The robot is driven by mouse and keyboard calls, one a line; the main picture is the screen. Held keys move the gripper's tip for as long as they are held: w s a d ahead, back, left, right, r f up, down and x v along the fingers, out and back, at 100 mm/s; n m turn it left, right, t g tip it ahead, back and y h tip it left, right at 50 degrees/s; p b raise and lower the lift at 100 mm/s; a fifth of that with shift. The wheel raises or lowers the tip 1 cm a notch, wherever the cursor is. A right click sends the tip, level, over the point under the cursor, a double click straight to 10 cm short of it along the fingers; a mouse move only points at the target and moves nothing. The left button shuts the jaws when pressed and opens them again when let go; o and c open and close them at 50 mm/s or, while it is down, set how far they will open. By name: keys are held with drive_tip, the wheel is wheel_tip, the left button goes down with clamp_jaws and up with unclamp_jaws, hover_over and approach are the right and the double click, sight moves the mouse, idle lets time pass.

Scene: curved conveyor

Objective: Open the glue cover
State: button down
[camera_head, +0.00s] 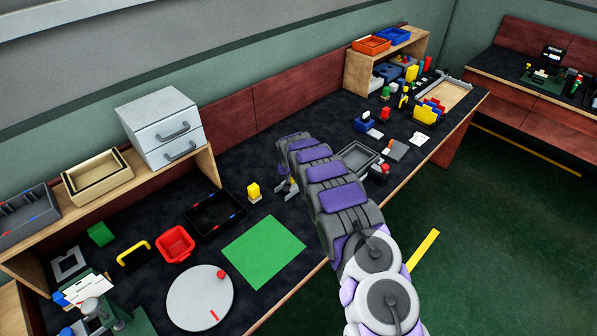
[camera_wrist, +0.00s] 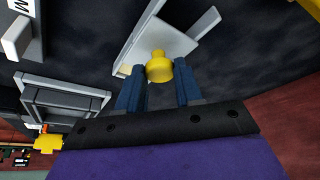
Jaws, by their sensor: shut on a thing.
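In the wrist view, a yellow rounded piece with a small knob on top (camera_wrist: 159,67) sits between the two blue-grey fingers of my gripper (camera_wrist: 160,85). It looks like the glue cover. A pale grey, flat-sided thing (camera_wrist: 165,40) is tilted right behind it; I cannot tell whether they are joined. In the head view, my gripper (camera_head: 287,188) is low over the dark bench, partly hidden by my arm. My gripper is shut on the yellow piece. The glue's body cannot be made out clearly.
A grey tray (camera_head: 357,157) is to the right.

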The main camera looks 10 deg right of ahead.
drive_tip(key=shift+s+a, duration=0.5)
drive_tip(key=shift+a, duration=0.2)
drive_tip(key=shift+s+a, duration=0.45)
drive_tip(key=shift+a, duration=0.25)
drive_tip(key=c, duration=0.8)
unclamp_jaws()
drive_tip(key=shift+o, duration=0.2)
drive_tip(key=p+v, duration=0.3)
drive_tip(key=v, duration=1.4)
drive_tip(key=shift+a+r, duration=0.1)
